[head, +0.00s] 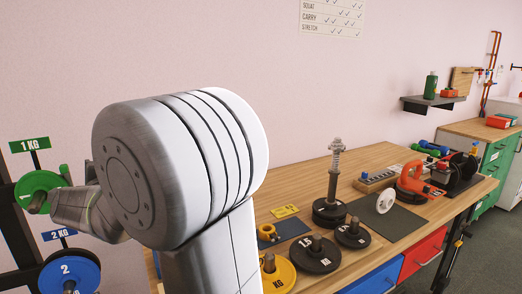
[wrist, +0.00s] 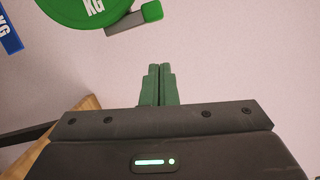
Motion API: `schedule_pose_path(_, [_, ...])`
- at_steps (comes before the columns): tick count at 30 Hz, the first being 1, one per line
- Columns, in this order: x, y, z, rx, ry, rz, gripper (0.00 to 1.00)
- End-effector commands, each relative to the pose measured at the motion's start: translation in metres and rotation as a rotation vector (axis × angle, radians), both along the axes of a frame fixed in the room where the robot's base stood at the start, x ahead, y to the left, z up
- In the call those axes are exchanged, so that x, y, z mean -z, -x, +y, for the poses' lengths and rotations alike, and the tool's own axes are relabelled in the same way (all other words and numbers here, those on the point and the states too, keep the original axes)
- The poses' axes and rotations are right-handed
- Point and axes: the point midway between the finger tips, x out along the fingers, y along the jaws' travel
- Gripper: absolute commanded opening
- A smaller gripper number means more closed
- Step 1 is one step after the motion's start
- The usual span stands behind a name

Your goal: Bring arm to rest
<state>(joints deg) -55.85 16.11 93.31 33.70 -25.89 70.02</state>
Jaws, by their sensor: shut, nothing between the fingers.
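My gripper (wrist: 160,72) is shut and empty in the wrist view, its two green fingers pressed together against a plain pinkish wall. In the head view my arm fills the left and middle and bends toward the left; the fingers cannot be made out there. A green plate (head: 38,188) hangs at the left edge under a green "1 KG" sign (head: 30,145). In the wrist view the green plate (wrist: 85,12) lies beyond the fingertips to the upper left, apart from them, beside a grey peg with a green end (wrist: 150,12).
A blue plate (head: 75,272) hangs lower left under a "2 KG" sign (head: 60,234).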

Motion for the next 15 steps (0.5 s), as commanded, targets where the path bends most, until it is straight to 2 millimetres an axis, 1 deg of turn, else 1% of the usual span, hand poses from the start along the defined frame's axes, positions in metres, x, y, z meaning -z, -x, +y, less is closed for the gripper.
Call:
schedule_pose_path(3, [-0.003, 0.002, -0.001, -0.01, 0.058, -0.041, 0.0])
schedule_pose_path(5, [0.0, 0.004, -0.008, -0.012, 0.074, -0.051, 0.0])
schedule_pose_path(9, [-0.004, 0.022, -0.023, -0.014, 0.072, -0.049, 0.0])
schedule_pose_path(15, [-0.003, 0.045, -0.044, -0.014, 0.072, -0.047, 0.0])
